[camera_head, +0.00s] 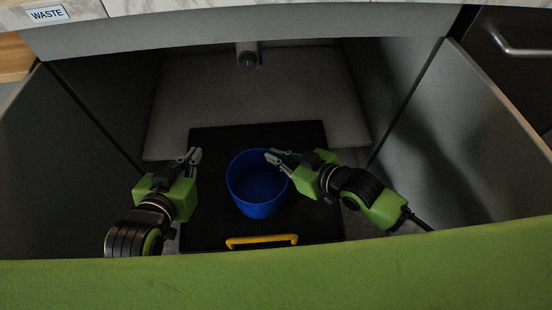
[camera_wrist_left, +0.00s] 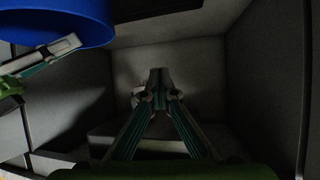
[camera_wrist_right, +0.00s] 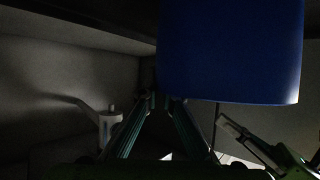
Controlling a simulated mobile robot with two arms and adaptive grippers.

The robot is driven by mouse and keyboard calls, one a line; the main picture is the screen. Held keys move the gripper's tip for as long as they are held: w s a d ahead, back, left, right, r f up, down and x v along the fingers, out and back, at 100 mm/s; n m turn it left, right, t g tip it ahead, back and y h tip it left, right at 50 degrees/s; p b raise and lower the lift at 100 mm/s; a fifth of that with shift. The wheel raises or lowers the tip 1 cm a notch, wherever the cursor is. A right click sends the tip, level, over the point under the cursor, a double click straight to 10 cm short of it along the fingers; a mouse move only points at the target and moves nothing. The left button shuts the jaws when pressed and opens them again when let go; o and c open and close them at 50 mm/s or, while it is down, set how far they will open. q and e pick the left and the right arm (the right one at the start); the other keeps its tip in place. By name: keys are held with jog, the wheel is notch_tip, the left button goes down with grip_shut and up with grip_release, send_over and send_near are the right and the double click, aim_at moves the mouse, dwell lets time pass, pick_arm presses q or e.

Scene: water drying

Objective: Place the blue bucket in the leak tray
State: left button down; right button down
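The blue bucket (camera_head: 250,205) is upright over the black leak tray (camera_head: 215,228) in the head view. I cannot tell whether its base touches the tray. My right gripper (camera_head: 270,156) is at the bucket's far right rim, its fingers closed together there. In the right wrist view the bucket (camera_wrist_right: 230,50) fills the upper right, against the fingertips (camera_wrist_right: 161,97). My left gripper (camera_head: 196,156) is left of the bucket, apart from it, with shut, empty fingertips (camera_wrist_left: 158,76). The bucket (camera_wrist_left: 60,20) shows at the upper left of the left wrist view.
The tray has a yellow handle (camera_head: 262,241) at its front edge. Grey cabinet walls stand at both sides. A pipe (camera_head: 247,56) hangs at the back above a pale panel (camera_head: 300,95). A green front edge (camera_head: 275,285) crosses the bottom of the head view.

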jog(key=shift+f, duration=0.35)
jog(key=c, duration=2.2)
grip_release()
jog(key=shift+c, duration=0.2)
pick_arm(q)
jog(key=shift+w+d+r+t, duration=0.15)
jog(key=shift+w+r+t, duration=0.2)
jog(key=shift+r, duration=0.25)
jog(key=shift+w+d+r+t, duration=0.15)
jog(key=shift+w+r+t, duration=0.15)
jog(key=shift+r, duration=0.25)
